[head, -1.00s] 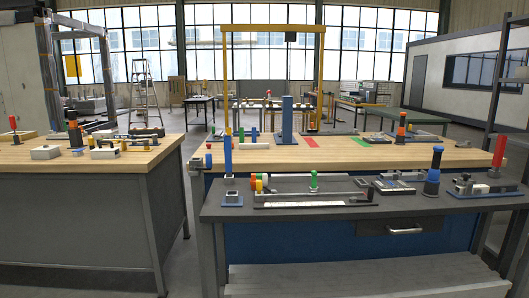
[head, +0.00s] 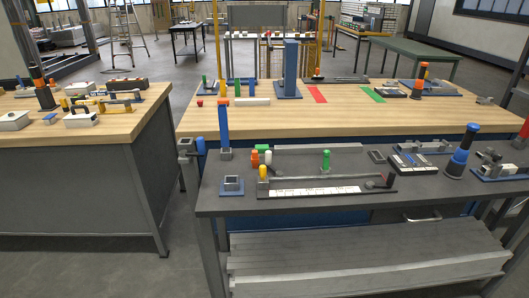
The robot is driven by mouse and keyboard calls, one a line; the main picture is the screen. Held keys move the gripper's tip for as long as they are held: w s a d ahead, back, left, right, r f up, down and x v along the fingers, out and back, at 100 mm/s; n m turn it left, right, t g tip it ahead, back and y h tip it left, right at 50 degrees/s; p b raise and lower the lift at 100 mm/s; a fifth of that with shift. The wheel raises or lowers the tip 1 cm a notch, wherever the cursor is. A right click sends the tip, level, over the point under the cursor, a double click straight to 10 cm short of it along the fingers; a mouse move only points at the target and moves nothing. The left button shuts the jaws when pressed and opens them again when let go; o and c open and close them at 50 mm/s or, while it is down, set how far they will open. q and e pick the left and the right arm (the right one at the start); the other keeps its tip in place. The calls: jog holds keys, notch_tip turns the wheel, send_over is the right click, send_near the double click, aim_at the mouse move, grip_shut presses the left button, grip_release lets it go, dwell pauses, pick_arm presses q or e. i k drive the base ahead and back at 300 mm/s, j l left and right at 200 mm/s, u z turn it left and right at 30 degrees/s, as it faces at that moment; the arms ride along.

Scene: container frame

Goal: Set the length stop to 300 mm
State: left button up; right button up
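A long dark rail (head: 290,180) lies on the dark front bench, with a white scale strip (head: 315,190) along its front. The scale's figures are too small to read. A yellow-topped peg (head: 263,172) stands at the rail's left end. A green-topped peg (head: 326,160) stands at or just behind the rail, right of its middle; I cannot tell whether it rides on it. A dark block with a small lever and a red mark (head: 387,180) sits at the right end. I cannot tell which of these parts is the length stop. Neither of my grippers is in view.
The dark bench (head: 290,208) also holds a small square socket (head: 232,185), a blue-and-black upright tool (head: 459,155) and clamp-like fixtures (head: 412,160) at right. A wooden bench (head: 350,115) stands behind it. Another bench (head: 70,150) stands left, with a floor gap between.

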aim_at(263, 180)
jog(key=i+j, duration=0.2)
jog(key=j, duration=0.15)
jog(key=i+j, duration=0.25)
jog(key=j, duration=0.15)
jog(key=i+j+z, duration=0.1)
jog(key=j, duration=0.25)
jog(key=i, duration=0.1)
